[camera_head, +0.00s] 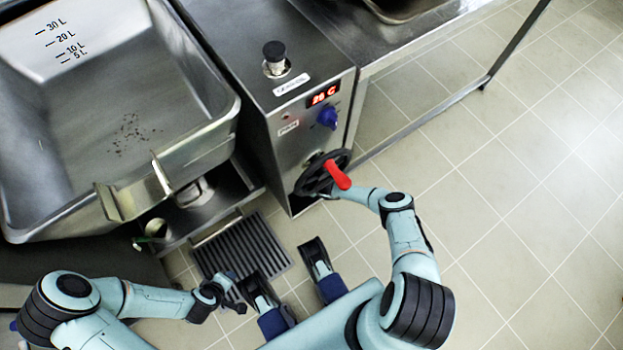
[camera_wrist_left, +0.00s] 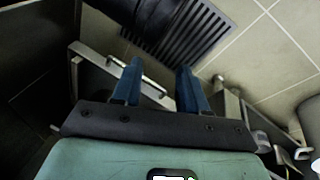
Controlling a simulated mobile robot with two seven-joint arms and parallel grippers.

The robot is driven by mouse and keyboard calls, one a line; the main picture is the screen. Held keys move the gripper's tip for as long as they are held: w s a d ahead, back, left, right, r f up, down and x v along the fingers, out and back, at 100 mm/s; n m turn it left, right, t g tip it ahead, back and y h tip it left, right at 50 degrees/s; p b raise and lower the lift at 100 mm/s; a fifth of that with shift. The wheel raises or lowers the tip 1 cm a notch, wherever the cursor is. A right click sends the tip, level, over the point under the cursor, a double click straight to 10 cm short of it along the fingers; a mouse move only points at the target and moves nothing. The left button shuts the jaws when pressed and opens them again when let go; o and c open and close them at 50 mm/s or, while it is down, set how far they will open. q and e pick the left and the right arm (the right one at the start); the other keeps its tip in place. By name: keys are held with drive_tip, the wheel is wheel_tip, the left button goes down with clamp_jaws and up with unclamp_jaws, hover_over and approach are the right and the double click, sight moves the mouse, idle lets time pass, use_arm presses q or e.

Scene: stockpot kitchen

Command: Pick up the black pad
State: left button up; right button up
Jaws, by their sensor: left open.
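I cannot make out a black pad in either view. My left gripper (camera_head: 237,293) hangs low, beside the dark floor grate (camera_head: 243,258) in the head view. In the left wrist view its two blue fingers (camera_wrist_left: 159,70) are apart with nothing between them. My right gripper (camera_head: 331,191) is at the lower edge of the black handwheel with the red handle (camera_head: 338,175). Its fingers are too small and covered to tell whether they grip the wheel.
A large tilting steel pan (camera_head: 60,110) with black specks on its bottom stands at left. A steel control cabinet (camera_head: 265,75) with a blue knob (camera_head: 328,118) and a red display stands beside it. A steel table (camera_head: 410,45) is at the top. The tiled floor at right is clear.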

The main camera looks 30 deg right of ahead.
drive_tip(key=c, duration=0.8)
use_arm(q)
drive_tip(key=shift+r, duration=0.1)
use_arm(e)
drive_tip(key=shift+r, duration=0.1)
